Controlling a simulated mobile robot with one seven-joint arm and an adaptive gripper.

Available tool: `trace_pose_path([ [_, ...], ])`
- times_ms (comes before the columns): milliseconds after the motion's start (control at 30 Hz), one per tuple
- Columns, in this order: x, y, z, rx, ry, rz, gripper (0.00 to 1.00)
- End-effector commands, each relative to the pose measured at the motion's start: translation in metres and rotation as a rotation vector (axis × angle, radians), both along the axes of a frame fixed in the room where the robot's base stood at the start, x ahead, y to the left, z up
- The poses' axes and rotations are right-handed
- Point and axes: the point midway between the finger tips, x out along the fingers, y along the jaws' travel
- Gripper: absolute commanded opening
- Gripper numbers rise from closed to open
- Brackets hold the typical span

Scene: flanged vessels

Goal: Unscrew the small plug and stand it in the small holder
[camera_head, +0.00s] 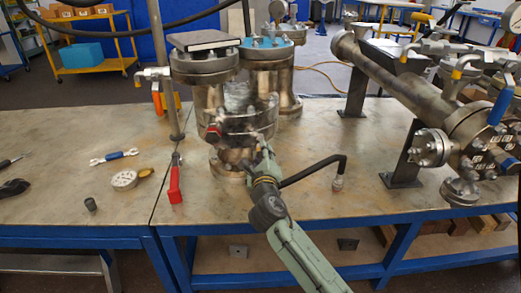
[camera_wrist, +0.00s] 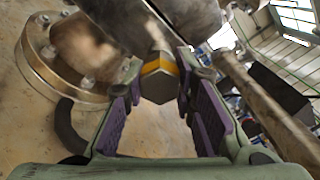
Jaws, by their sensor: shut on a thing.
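The small plug (camera_wrist: 158,82) is a grey hex head with a yellow band, seen in the wrist view against the lower side of the steel vessel (camera_head: 233,125). My gripper (camera_wrist: 157,88) has its purple-padded fingers on either side of the plug head and is shut on it. In the head view my gripper (camera_head: 262,148) reaches the vessel's lower right side, and the plug is hidden there. I cannot tell how far the plug sits in its port. A small dark cup (camera_head: 90,205), which looks like the small holder, stands at the front left of the bench.
A large flanged pipe assembly (camera_head: 400,85) fills the right. Bare bench surrounds the cup.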

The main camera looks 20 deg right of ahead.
Motion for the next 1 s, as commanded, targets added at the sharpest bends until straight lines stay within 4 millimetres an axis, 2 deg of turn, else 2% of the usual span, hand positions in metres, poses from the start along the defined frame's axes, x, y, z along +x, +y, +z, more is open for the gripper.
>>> trace_pose_path([
  [267,-0.002,0.001,0.0,0.003,-0.002,0.0,0.0],
  [800,-0.021,0.007,0.0,0.004,-0.003,0.001,0.0],
  [1000,-0.022,0.007,0.001,0.005,-0.003,0.001,0.0],
])
